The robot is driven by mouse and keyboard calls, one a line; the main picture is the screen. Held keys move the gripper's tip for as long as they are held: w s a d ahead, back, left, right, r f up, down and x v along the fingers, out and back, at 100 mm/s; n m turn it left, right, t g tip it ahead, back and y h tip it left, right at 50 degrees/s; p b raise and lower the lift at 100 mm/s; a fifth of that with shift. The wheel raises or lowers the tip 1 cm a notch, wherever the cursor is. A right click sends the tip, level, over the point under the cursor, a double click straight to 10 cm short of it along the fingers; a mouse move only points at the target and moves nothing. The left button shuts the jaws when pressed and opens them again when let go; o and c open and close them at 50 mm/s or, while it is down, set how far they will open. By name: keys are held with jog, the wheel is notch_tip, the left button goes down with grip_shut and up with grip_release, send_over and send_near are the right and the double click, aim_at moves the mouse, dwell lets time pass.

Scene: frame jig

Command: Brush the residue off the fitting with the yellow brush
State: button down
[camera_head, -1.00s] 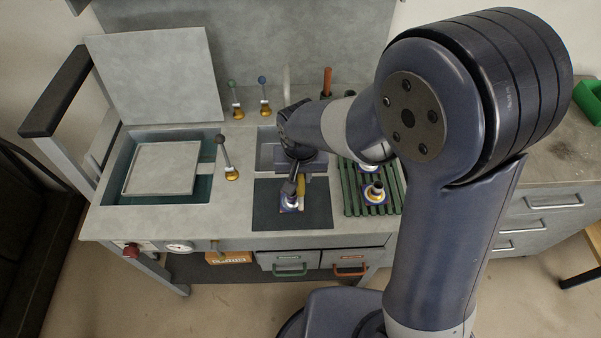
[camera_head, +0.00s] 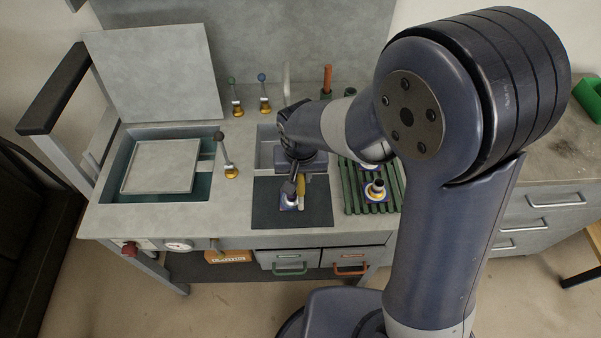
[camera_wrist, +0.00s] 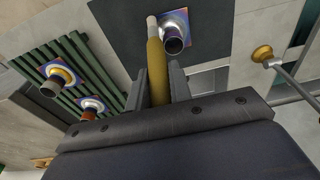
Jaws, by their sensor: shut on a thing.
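The yellow brush (camera_wrist: 157,62) is held in my gripper (camera_wrist: 153,88), which is shut on its handle. In the wrist view its pale tip reaches beside a fitting (camera_wrist: 173,36), a metal tube on a square purple-blue base; I cannot tell whether they touch. In the head view this fitting (camera_head: 288,200) stands upright on the dark mat (camera_head: 265,213), and the brush (camera_head: 301,190) shows just right of it. My gripper (camera_head: 296,178) is above the mat, partly hidden by my wrist. Residue on the fitting is too small to make out.
Two more fittings stand on the green slatted rack (camera_wrist: 105,70); one (camera_head: 375,190) shows clearly in the head view. A basin with a grey plate (camera_head: 160,167) lies left. The mat's right side is clear.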

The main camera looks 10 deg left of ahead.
jog(key=shift+w, duration=0.2)
jog(key=shift+b, duration=0.3)
dwell(2.7)
